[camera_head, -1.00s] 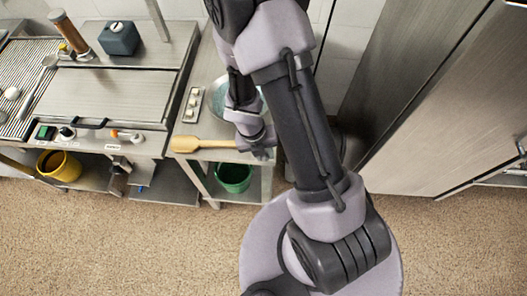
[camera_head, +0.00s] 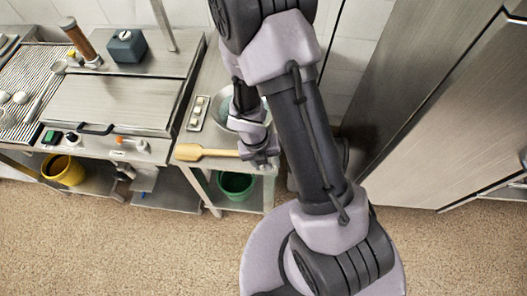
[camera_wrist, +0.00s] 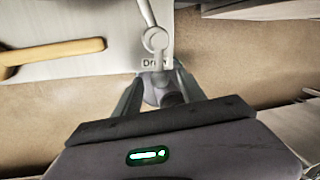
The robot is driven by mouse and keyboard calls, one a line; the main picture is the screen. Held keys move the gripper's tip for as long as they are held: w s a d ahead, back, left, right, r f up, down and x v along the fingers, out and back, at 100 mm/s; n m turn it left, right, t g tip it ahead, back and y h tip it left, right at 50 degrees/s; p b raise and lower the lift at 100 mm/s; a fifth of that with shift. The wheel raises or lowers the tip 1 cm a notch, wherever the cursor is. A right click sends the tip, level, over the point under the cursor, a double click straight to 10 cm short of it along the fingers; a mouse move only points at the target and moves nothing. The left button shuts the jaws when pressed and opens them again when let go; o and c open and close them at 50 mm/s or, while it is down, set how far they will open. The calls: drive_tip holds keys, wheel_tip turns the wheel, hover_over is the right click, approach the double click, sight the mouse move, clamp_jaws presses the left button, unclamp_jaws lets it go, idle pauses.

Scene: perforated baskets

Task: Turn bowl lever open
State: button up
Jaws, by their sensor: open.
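A metal lever (camera_wrist: 155,40) with a round pivot shows in the wrist view, at the front edge of the counter. It points up and slightly left in that picture, with a label that seems to read "Drain" just below it. My gripper (camera_wrist: 158,80) is open, its fingers spread on either side below the label; I cannot tell whether it touches anything. In the head view my gripper (camera_head: 264,160) is at the front edge of the counter, by the metal bowl (camera_head: 225,108), which my arm partly covers. The lever is hidden there.
A wooden paddle (camera_head: 206,152) lies on the counter left of my gripper; it also shows in the wrist view (camera_wrist: 50,55). A green bucket (camera_head: 236,185) stands below. A griddle station (camera_head: 110,100) is at left. A tall steel cabinet (camera_head: 450,120) is at right.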

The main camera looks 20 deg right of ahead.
drive_tip(key=a+r+p, duration=0.3)
drive_tip(key=r+p, duration=0.5)
drive_tip(key=r, duration=0.8)
drive_tip(key=shift+w+r+p, duration=0.15)
drive_tip(key=shift+w+p, duration=0.25)
drive_tip(key=shift+w, duration=0.05)
